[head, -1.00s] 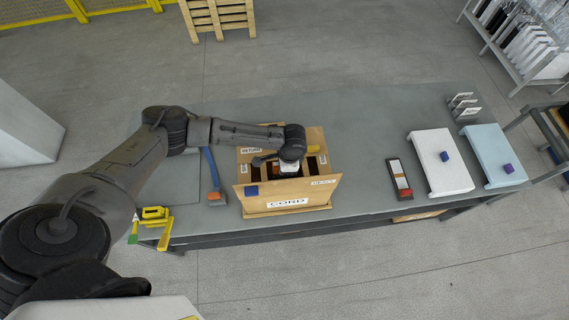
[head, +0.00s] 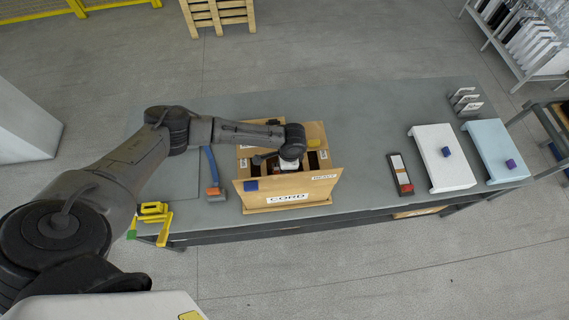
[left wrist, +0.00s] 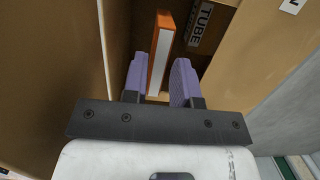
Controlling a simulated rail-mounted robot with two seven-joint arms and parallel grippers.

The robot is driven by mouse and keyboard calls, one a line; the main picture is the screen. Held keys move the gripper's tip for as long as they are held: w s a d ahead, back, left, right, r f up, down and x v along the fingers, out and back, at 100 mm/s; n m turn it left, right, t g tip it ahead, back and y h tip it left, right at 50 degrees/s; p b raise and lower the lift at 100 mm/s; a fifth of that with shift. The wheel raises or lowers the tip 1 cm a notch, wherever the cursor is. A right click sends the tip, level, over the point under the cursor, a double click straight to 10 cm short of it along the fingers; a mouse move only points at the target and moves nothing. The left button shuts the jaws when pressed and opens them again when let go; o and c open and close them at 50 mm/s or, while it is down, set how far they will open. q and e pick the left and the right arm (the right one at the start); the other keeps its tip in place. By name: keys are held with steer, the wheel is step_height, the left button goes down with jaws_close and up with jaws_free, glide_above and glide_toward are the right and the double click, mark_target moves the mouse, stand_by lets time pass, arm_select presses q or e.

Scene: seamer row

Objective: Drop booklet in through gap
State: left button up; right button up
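A wooden box (head: 312,133) stands on the grey table, with narrow openings in its top and a raised front board (head: 310,187) labelled CORD. My left gripper (left wrist: 158,72) points down into the box and its purple fingers stand apart. A thin booklet (left wrist: 159,52), orange-edged with a white face, stands upright inside the box, in line with the space between the fingers. Room shows between it and the right finger; whether it touches the left finger cannot be told. A TUBE label (left wrist: 201,24) is on a dark inner wall beside it. My arm hides part of the opening in the head view. My right gripper is not in view.
A blue-handled tool (head: 213,175) and a yellow clamp-like tool (head: 155,215) lie left of the box. A narrow dark tray (head: 400,175), a white stand (head: 443,165) and a pale blue stand (head: 495,150) are to the right. The table behind the box is clear.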

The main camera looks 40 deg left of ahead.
arm_select(q)
steer(key=o, duration=0.3)
steer(key=shift+o, duration=0.2)
step_height(320, 180, up, 14)
steer(key=w+d+b, duration=0.1)
steer(key=shift+w+d+f, duration=0.15)
steer(key=shift+w, duration=0.15)
stand_by(0.5)
